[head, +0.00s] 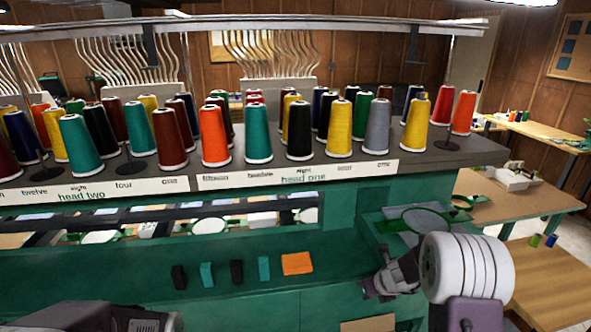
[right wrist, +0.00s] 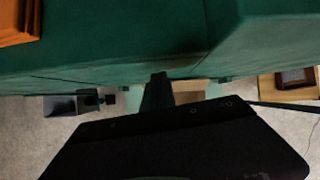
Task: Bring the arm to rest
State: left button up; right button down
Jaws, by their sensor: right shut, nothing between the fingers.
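My right arm comes in at the lower right of the head view. Its gripper (head: 378,287) is shut and empty beside the front of the green machine bench (head: 330,262), right of an orange patch (head: 297,263). In the right wrist view a dark part of my gripper (right wrist: 158,88) fills the lower middle, with nothing held in it; the bench's green front is beyond. A dark part of my left arm shows at the lower left of the head view, and its fingers are not seen.
Thread cones (head: 299,130) stand in rows on a grey shelf (head: 480,149). Small dark and teal blocks (head: 207,274) lie on the green ledge. Wooden tables (head: 530,198) stand at the right.

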jog(key=s+a+r+n+y, duration=0.1)
jog(key=s+a+r+n, duration=0.5)
jog(key=s+a+n, duration=0.3)
jog(key=s+f+n+g, duration=0.1)
jog(key=s+n+g, duration=0.1)
jog(key=s+n, duration=0.5)
jog(key=s+f+n+g+h, duration=0.1)
jog(key=s+n, duration=0.6)
jog(key=n, duration=1)
jog(key=shift+s+d+f+g+h, duration=0.25)
jog(key=shift+f+g, duration=0.3)
jog(key=shift+g, duration=0.35)
jog(key=shift+s, duration=0.1)
